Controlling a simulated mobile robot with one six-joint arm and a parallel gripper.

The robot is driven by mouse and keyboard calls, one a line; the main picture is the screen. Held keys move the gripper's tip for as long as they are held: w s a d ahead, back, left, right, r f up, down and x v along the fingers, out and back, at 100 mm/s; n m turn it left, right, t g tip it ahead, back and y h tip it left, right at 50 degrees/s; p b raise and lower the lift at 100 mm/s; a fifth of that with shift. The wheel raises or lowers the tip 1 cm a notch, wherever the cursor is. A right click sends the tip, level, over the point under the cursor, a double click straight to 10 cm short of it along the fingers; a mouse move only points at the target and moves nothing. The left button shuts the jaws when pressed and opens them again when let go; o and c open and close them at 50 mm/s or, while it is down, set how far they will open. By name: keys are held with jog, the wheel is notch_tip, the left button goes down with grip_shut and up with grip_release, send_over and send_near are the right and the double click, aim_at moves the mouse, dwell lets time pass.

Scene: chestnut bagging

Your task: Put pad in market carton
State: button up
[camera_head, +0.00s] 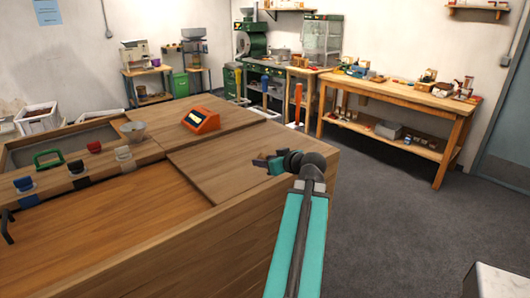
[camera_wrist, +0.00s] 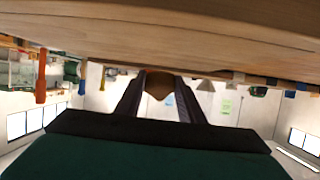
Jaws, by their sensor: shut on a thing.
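My gripper (camera_head: 268,163) is over the right end of the wooden counter (camera_head: 225,165) in the head view, pointing left. In the wrist view my gripper (camera_wrist: 158,82) has its dark fingers closed around a small brown thing (camera_wrist: 158,90). Its shape is mostly hidden by the fingers, and I cannot tell from its look that it is the pad. I cannot pick out a market carton in either view.
On the counter stand an orange device (camera_head: 201,120), a glass bowl (camera_head: 133,131), a green frame (camera_head: 48,158) and several small coloured-topped items. White crates (camera_head: 38,118) are behind at left. A workbench (camera_head: 400,100) stands along the wall. Grey floor (camera_head: 400,220) is free at right.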

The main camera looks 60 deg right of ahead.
jog(key=w+d+p, duration=0.1)
jog(key=w+d, duration=0.1)
jog(key=d, duration=0.2)
jog(key=w+d+p, duration=0.2)
jog(key=d, duration=0.2)
jog(key=w+d+f+p, duration=0.1)
jog(key=w+d, duration=0.1)
jog(key=d, duration=0.2)
jog(key=shift+w+f, duration=0.1)
jog(key=shift+w, duration=0.3)
jog(key=shift+w+d+f, duration=0.1)
jog(key=shift+d, duration=0.1)
jog(key=shift+f+p, duration=0.15)
jog(key=shift+p, duration=0.25)
jog(key=shift+f+p, duration=0.8)
jog(key=shift+f, duration=0.8)
jog(key=shift+f, duration=0.1)
jog(key=o, duration=1)
